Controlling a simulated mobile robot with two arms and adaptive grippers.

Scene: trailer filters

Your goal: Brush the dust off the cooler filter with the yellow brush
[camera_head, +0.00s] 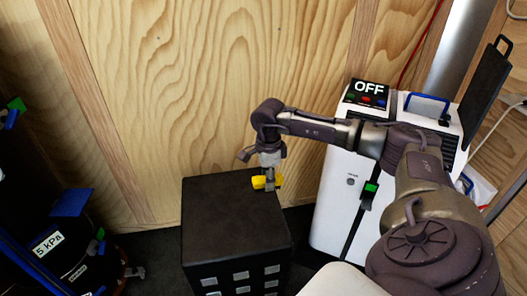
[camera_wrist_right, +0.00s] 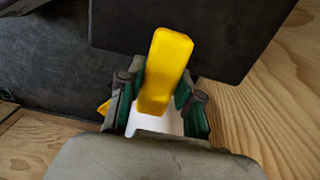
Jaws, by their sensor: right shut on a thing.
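The yellow brush (camera_head: 259,183) is at the right rear edge of the top of a black box. My right gripper (camera_head: 269,174) points down and is shut on it. I cannot tell whether the brush touches the box top. In the right wrist view, the yellow handle (camera_wrist_right: 165,70) stands between the two fingers (camera_wrist_right: 160,112). The white cooler (camera_head: 336,190) stands right of the box, with an OFF display on top. A dark flat panel (camera_head: 486,88) with a handle cut-out tilts up at its right side; I cannot tell whether it is the filter. No dust is discernible. My left gripper is out of view.
The black box (camera_head: 225,210) has pale labels on its front. Dark tanks with blue parts and a 5 kPa label (camera_head: 47,243) stand at the left. A wooden wall (camera_head: 190,90) is behind. A blue handle (camera_head: 427,99) tops the cooler. Dark floor shows between tanks and box.

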